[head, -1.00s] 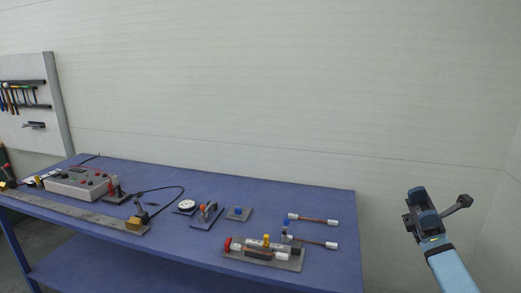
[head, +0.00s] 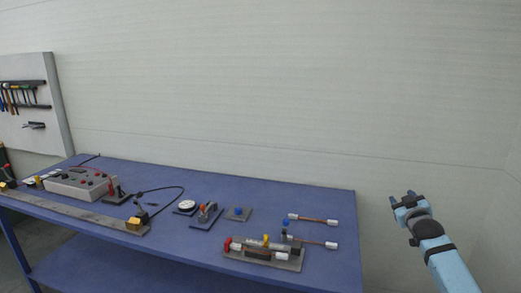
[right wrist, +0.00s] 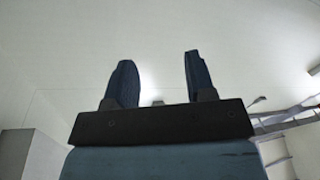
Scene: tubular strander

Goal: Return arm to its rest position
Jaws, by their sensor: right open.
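My right gripper (head: 407,199) is raised in front of the bare wall, to the right of the blue workbench and clear of it. Its light blue arm comes in from the bottom right. In the right wrist view its two dark fingers (right wrist: 157,82) stand apart with nothing between them. That view looks toward a pale wall or ceiling. My left gripper is in neither view.
A tool board (head: 60,105) hangs at left. Space around the right gripper looks clear.

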